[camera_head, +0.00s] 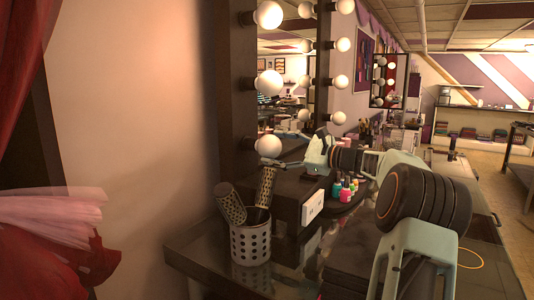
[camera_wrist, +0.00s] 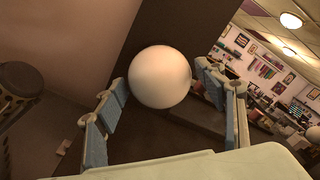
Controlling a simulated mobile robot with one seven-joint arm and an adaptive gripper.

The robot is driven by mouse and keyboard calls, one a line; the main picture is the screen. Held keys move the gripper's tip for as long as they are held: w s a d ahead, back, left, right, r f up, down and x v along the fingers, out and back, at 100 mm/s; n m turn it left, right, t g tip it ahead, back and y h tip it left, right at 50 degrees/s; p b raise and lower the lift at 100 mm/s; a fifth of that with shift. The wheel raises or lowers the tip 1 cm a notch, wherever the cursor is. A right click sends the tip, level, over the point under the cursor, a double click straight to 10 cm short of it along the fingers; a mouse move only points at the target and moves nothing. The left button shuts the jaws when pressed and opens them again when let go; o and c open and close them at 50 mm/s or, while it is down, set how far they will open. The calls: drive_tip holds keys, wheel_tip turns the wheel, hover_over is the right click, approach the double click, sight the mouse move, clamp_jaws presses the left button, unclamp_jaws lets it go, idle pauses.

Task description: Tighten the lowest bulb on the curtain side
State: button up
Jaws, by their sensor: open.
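The lowest bulb (camera_head: 268,146) on the mirror's left, curtain-side column is a round white globe. In the wrist view this bulb (camera_wrist: 160,77) sits centred between the two fingertips of my gripper (camera_wrist: 161,82). The fingers are open, one on each side, with only narrow gaps visible; I cannot tell whether either touches. In the head view my gripper (camera_head: 283,148) reaches in from the right at the bulb's height. The bulb's base and socket are hidden behind the globe in the wrist view.
The red curtain (camera_head: 25,110) hangs at the far left. A perforated cup (camera_head: 250,242) with hairbrushes and a dark box (camera_head: 283,195) stand on the table below my gripper. Nail polish bottles (camera_head: 345,190) stand right of the box. Another bulb (camera_head: 268,82) is above.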

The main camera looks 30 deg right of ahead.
drive_tip(key=shift+n+b, duration=0.5)
drive_tip(key=shift+f+n+b, duration=0.1)
drive_tip(key=shift+n+b, duration=1.5)
drive_tip(key=shift+b, duration=0.35)
drive_tip(key=shift+n+b, duration=0.4)
drive_tip(key=shift+n, duration=0.3)
drive_tip(key=shift+r, duration=0.2)
drive_tip(key=c, duration=1.1)
drive_tip(key=shift+p, duration=0.35)
drive_tip(key=shift+r+m+p, duration=0.15)
drive_tip(key=shift+m+p, duration=1.85)
drive_tip(key=shift+p, duration=0.5)
